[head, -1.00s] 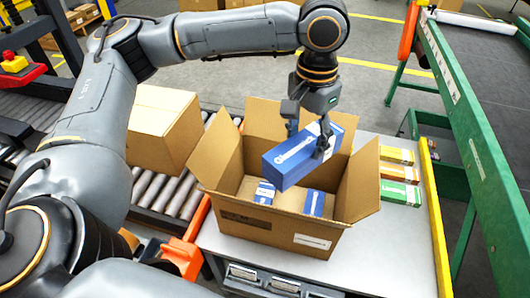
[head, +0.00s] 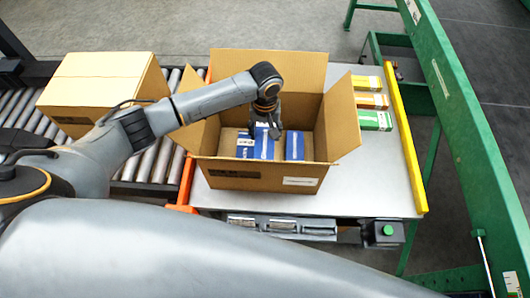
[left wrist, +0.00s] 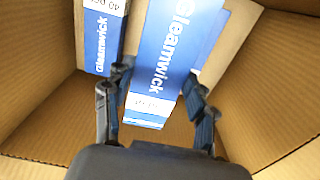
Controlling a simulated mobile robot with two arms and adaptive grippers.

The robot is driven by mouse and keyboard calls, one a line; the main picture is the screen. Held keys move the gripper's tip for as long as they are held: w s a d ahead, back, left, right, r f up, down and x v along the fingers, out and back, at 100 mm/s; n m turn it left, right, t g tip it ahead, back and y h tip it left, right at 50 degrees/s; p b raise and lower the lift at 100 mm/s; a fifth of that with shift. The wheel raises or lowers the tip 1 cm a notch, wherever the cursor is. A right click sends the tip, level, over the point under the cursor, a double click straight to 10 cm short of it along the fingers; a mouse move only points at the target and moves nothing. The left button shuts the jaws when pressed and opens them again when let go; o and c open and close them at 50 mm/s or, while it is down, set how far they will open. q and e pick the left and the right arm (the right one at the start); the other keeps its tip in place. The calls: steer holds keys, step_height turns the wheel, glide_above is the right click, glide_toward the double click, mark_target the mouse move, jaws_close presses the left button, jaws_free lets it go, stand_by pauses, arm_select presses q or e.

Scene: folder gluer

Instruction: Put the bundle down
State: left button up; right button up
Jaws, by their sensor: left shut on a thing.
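The open cardboard carton (head: 225,176) stands on the grey table. My left gripper (head: 265,132) reaches down into it and is shut on a blue bundle (head: 264,148). In the left wrist view the held bundle (left wrist: 168,65) reads "Gleamwick" and lies between the two fingers (left wrist: 158,108). A second blue bundle (head: 245,143) is close on its left, and a third (head: 294,145) is to its right in the carton. Whether the held bundle touches the carton floor cannot be told. My right gripper is not in view.
A closed carton (head: 100,85) sits on the roller conveyor (head: 160,160) at left. Yellow, orange and green packs (head: 374,121) lie right of the open carton. A yellow rail (head: 405,140) edges the table, with a green frame (head: 465,120) beyond.

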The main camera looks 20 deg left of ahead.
mark_target(266, 135)
arm_select(q)
steer(key=shift+f, duration=4.5)
steer(key=o, duration=1.4)
steer(key=shift+o, duration=0.2)
steer(key=shift+r, duration=0.1)
step_height(266, 135, up, 12)
steer(key=shift+r, duration=0.15)
